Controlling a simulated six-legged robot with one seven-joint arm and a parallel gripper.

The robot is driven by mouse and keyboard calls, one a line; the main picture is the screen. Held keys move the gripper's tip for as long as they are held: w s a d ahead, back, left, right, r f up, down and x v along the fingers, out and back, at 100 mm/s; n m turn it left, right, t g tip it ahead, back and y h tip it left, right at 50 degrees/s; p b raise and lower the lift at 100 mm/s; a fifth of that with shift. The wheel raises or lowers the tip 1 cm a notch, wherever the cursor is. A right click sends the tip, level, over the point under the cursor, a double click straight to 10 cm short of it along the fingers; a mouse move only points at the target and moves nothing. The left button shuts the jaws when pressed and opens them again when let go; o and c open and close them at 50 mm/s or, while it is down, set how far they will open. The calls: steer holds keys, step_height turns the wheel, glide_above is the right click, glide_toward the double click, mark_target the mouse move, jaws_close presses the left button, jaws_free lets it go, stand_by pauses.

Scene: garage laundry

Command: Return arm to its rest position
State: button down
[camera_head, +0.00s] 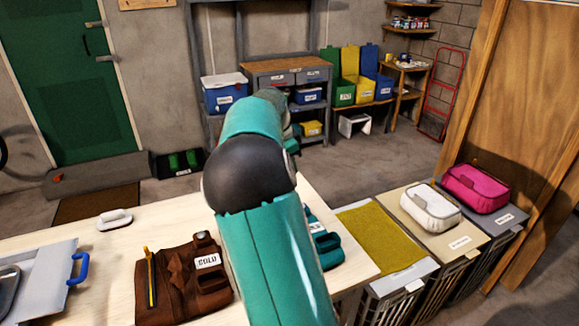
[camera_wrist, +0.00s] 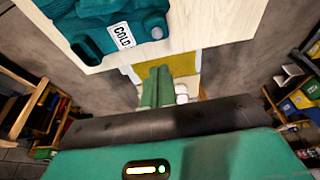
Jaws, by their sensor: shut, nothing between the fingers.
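My arm, teal with a dark joint (camera_head: 249,178), reaches from the bottom middle over the wooden table (camera_head: 330,215) in the head view. Its far end is hidden behind its own links there. In the wrist view my gripper (camera_wrist: 158,75) shows green fingers close together, shut with nothing held. The fingers are seen over a yellow-topped surface beyond the table edge. A teal folded item with a COLD label (camera_wrist: 100,28) lies on the table at the top of the wrist view, apart from the fingers.
A brown item labelled COLD (camera_head: 185,278), a white brush-like object (camera_head: 114,219) and a grey board with a blue handle (camera_head: 40,280) lie on the table. Bins at the right carry a white pouch (camera_head: 431,207) and a pink pouch (camera_head: 476,189). Open floor lies behind.

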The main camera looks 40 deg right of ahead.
steer(key=s+a+r+n+t+y, duration=0.25)
steer(key=s+a+n, duration=0.35)
steer(key=a, duration=0.5)
steer(key=s+a+r+n+t+y, duration=0.15)
steer(key=s+a+r+n, duration=0.35)
steer(key=a, duration=0.6)
steer(key=s+a+f+n+t, duration=0.2)
steer(key=s+a+f+n, duration=0.2)
steer(key=s+a+n, duration=0.6)
steer(key=s+a, duration=0.2)
steer(key=s, duration=0.1)
steer(key=shift+a+h, duration=0.25)
steer(key=shift+h, duration=0.15)
steer(key=shift+s, duration=0.1)
